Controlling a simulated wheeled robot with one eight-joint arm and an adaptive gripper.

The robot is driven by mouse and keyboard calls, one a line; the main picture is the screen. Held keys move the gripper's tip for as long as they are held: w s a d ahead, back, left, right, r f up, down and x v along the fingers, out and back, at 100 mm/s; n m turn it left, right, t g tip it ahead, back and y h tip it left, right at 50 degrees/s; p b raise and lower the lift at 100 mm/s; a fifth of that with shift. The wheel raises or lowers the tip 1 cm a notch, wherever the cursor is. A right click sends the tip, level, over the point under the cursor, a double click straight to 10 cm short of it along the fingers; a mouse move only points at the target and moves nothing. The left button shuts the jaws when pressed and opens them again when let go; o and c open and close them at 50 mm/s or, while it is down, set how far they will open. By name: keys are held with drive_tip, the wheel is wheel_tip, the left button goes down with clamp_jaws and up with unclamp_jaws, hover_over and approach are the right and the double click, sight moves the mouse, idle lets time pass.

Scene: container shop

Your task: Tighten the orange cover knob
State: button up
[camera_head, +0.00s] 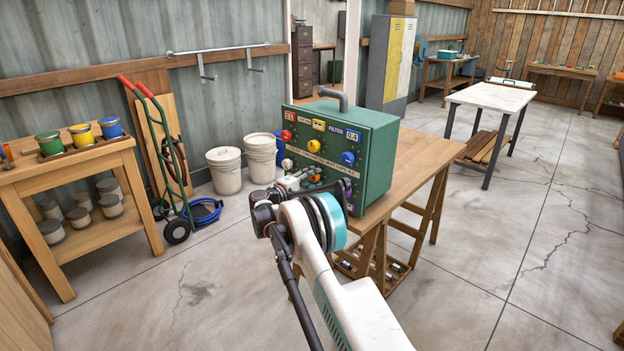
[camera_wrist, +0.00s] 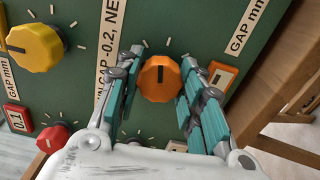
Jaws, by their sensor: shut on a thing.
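The orange cover knob (camera_wrist: 159,79) sits on the front panel of a green control box (camera_head: 377,165). In the wrist view it has a dark pointer line near its top and stands between the two teal-padded fingers of my gripper (camera_wrist: 161,70), which is shut on it. In the head view my gripper (camera_head: 302,182) reaches the lower part of the panel, and only a bit of the orange knob (camera_head: 314,178) shows past it. Tick marks around the knob are partly hidden by the fingers.
A yellow knob (camera_wrist: 36,47) and a red knob (camera_wrist: 53,138) are left of my fingers in the wrist view. A blue knob (camera_head: 347,158) is on the panel's right. The box stands on a wooden table (camera_head: 418,160).

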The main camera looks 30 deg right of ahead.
drive_tip(key=shift+m, duration=1.2)
drive_tip(key=shift+f+m, duration=0.1)
drive_tip(key=shift+m, duration=0.2)
drive_tip(key=o, duration=1.1)
drive_tip(key=v, duration=1.2)
